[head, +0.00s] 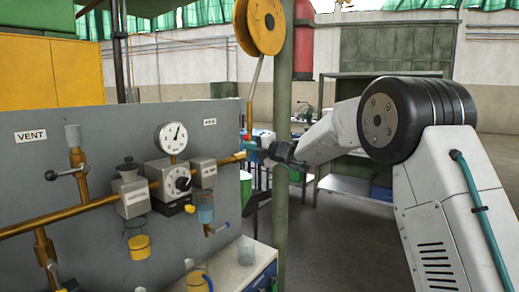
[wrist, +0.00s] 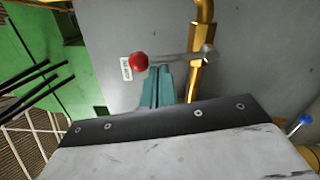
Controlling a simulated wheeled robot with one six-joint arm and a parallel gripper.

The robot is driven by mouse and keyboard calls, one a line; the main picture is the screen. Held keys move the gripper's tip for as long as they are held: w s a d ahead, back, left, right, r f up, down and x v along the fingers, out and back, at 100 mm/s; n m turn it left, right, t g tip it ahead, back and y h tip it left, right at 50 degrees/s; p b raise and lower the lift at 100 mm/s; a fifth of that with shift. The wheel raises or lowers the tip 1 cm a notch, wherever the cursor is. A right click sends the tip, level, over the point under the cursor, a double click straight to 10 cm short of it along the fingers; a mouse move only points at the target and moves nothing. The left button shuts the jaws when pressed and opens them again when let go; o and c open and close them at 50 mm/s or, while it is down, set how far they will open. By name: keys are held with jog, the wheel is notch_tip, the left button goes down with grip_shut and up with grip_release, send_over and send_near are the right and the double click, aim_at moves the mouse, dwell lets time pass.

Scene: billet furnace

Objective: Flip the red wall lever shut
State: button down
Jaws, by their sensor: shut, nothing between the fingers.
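The red wall lever shows in the wrist view as a red ball knob (wrist: 138,61) on a thin metal arm (wrist: 180,58). The arm runs from a pivot on a brass pipe (wrist: 200,75) and lies roughly crosswise to that pipe. My gripper (wrist: 159,69) is shut and empty, its teal fingertips at the lever arm beside the knob. I cannot tell whether they touch it. In the head view my gripper (head: 246,146) is at the right end of the grey panel (head: 105,125); I cannot make out the red knob there.
The panel carries a round gauge (head: 171,138), brass piping (head: 60,214), a grey regulator box (head: 168,180) and a hanging blue-topped cup (head: 205,212). A green post (head: 281,120) with a yellow reel (head: 262,24) stands close by my gripper. A pale bench (head: 236,264) is below.

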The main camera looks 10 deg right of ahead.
jog(key=shift+w+d, duration=0.2)
dwell(0.6)
jog(key=s+d, duration=0.4)
jog(key=s, duration=0.6)
jog(key=shift+s+d, duration=0.25)
jog(key=shift+s, duration=0.15)
